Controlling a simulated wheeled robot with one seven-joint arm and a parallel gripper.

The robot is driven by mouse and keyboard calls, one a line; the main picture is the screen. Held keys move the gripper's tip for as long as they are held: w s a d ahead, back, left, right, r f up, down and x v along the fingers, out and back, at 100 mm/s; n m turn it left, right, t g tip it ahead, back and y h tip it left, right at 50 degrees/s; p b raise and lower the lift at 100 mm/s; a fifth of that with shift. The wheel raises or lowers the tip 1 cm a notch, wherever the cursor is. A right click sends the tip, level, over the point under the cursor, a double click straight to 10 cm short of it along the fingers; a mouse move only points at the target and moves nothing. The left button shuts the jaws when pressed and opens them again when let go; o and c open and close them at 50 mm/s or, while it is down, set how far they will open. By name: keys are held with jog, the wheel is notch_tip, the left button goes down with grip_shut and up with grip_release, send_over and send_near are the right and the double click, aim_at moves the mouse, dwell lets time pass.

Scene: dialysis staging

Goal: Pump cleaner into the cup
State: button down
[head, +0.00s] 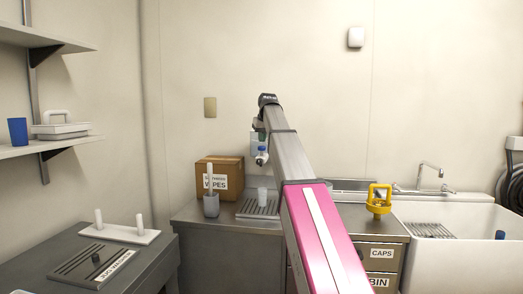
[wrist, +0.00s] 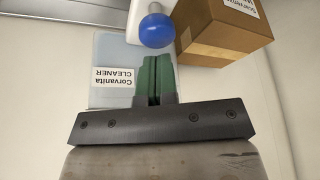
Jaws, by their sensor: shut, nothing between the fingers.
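The cleaner dispenser (head: 256,138) is on the back wall, partly hidden behind my arm. Its label reads "Corvanita CLEANER" upside down in the wrist view (wrist: 112,75). Its round blue knob (wrist: 156,31) sits on a white part, just beyond my fingertips in that picture; I cannot tell if they touch. The knob also shows in the head view (head: 262,149). My gripper (wrist: 154,78) is shut and empty, its green fingers together in front of the dispenser. A pale cup (head: 262,195) stands upright on a grooved drip tray (head: 250,209) below the dispenser.
A cardboard wipes box (head: 232,176) and a grey holder (head: 211,206) with a white stick stand left of the cup. A yellow item (head: 379,199) and a sink (head: 465,240) are at right. A side table (head: 150,262) and shelves with a blue cup (head: 17,131) are left.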

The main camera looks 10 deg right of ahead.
jog(key=shift+f, duration=1.7)
jog(key=shift+r, duration=1.75)
jog(key=shift+f, duration=1.85)
jog(key=shift+r, duration=0.1)
dwell(0.3)
jog(key=shift+r, duration=1.75)
jog(key=shift+f, duration=0.1)
dwell(0.5)
